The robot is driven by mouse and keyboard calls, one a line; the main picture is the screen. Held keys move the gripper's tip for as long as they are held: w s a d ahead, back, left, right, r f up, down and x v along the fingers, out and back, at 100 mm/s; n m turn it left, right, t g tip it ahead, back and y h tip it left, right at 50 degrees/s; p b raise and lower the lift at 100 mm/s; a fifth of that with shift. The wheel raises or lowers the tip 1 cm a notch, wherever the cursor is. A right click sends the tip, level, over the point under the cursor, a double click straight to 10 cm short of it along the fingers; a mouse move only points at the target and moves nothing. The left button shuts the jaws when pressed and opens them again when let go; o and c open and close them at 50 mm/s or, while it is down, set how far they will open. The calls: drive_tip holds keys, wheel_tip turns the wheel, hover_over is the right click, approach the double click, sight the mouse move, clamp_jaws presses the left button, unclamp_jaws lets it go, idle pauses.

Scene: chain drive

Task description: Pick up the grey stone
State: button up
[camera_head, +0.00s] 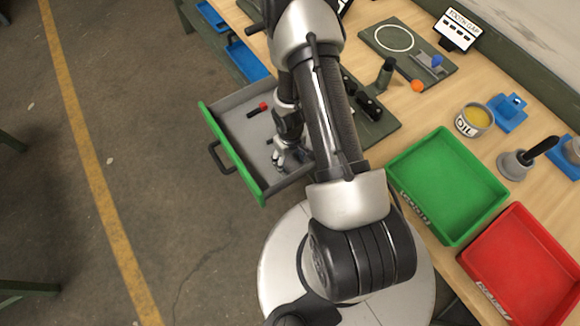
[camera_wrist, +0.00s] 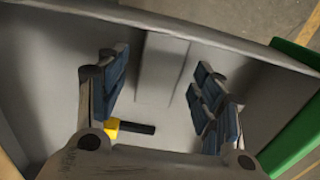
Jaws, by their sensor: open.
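The grey stone (camera_wrist: 163,68) is a plain grey bar in the wrist view, lying in the open drawer close to its wall. Its near end lies between the lines of my two fingers. My gripper (camera_wrist: 162,92) is open, with blue pads on both sides, and I see nothing held. In the head view my gripper (camera_head: 290,158) is down inside the grey drawer (camera_head: 232,132) with the green front. I cannot make out the stone there; my gripper and arm cover part of the drawer.
A yellow-and-black tool (camera_wrist: 130,128) lies on the drawer floor near my left finger. A red-and-black tool (camera_head: 258,109) lies in the drawer. On the bench stand a green tray (camera_head: 447,187), a red tray (camera_head: 525,262) and an oil tin (camera_head: 474,121). Drawer walls are close around my gripper.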

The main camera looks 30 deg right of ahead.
sight(290, 162)
wheel_tip(290, 162, down, 2)
drive_tip(key=shift+b, duration=0.5)
drive_tip(key=shift+r, duration=0.1)
clamp_jaws()
drive_tip(key=shift+r, duration=0.15)
idle(0.4)
wheel_tip(290, 162, up, 20)
drive_tip(key=p, duration=2)
